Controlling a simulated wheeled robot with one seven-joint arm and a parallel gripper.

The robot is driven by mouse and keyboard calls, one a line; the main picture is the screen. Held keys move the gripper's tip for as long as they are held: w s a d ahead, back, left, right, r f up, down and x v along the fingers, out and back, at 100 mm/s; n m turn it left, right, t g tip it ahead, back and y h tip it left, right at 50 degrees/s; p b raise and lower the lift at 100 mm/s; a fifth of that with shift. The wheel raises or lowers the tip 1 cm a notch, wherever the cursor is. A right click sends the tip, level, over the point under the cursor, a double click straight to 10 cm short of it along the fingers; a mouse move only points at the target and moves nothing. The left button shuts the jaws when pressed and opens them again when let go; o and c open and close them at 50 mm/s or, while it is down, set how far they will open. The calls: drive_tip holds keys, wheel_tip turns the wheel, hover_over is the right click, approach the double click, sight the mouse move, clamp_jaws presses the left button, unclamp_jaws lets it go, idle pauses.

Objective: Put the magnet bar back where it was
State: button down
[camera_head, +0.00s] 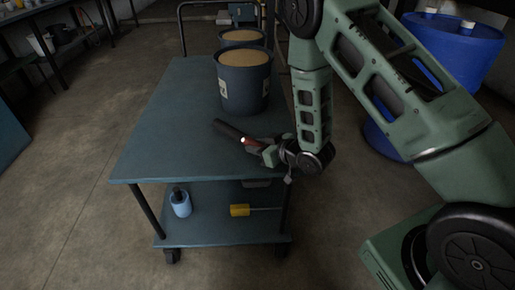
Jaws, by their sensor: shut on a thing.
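The magnet bar appears to be the dark rod (228,130) above or on the cart's upper top. It points up and left from my gripper (262,149), with a light spot and a reddish part at the gripper end. My gripper is shut on that end, close to the right edge of the cart top. The fingers hide part of the bar. I cannot tell whether the bar touches the cart top.
The blue-grey cart (160,130) has free room on its left half. A dark bucket of tan grains (243,90) stands behind the bar, with another bucket (242,37) behind it. The lower shelf holds a blue bottle (181,206) and a yellow-headed tool (240,210). Blue drums (455,45) stand right.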

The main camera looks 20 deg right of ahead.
drive_tip(key=shift+f, duration=0.15)
drive_tip(key=shift+f, duration=0.15)
drive_tip(key=c, duration=1.1)
unclamp_jaws()
